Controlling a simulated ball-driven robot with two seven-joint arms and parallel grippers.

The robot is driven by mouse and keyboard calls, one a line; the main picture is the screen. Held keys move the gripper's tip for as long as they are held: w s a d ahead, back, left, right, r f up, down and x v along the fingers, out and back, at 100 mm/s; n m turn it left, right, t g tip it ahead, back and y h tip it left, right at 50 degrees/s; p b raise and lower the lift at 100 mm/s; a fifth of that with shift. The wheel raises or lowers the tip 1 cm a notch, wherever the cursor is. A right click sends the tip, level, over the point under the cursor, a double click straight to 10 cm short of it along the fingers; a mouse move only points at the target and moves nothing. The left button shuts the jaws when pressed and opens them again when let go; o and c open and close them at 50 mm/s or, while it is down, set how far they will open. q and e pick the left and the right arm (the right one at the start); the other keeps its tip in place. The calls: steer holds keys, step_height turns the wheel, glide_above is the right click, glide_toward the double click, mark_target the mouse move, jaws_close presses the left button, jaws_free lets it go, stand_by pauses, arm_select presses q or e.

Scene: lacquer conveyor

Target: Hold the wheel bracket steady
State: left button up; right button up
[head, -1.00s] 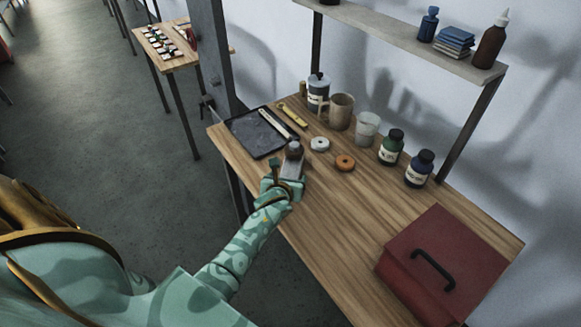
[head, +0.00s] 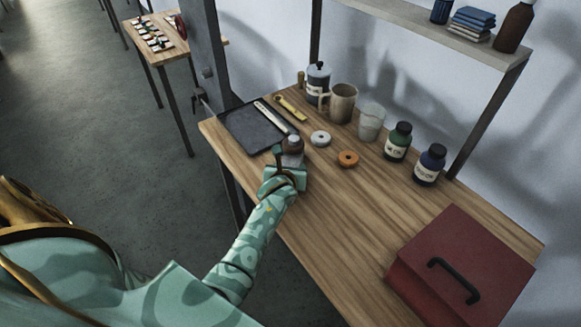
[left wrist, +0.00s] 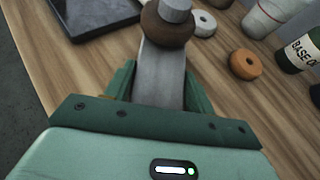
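The wheel bracket (head: 292,158) is a grey metal piece with a brown wheel (head: 293,145) at its far end, on the wooden workbench near its left front edge. In the left wrist view the bracket's grey bar (left wrist: 160,75) runs between the green fingers of my left gripper (left wrist: 161,88), with the brown wheel (left wrist: 167,24) beyond the fingertips. My left gripper (head: 289,163) appears shut on the bar, one finger along each side. The gripper hides the near end of the bracket. My right gripper is not in view.
A dark tray (head: 252,127) lies left behind the bracket. A white ring (head: 320,138) and an orange ring (head: 348,159) lie to its right. A mug (head: 342,103), cup (head: 370,122) and bottles (head: 398,141) line the back. A red toolbox (head: 460,265) stands front right; bench between is clear.

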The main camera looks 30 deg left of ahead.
arm_select(q)
steer(key=shift+w, duration=0.1)
steer(key=c, duration=0.7)
steer(key=shift+r, duration=0.15)
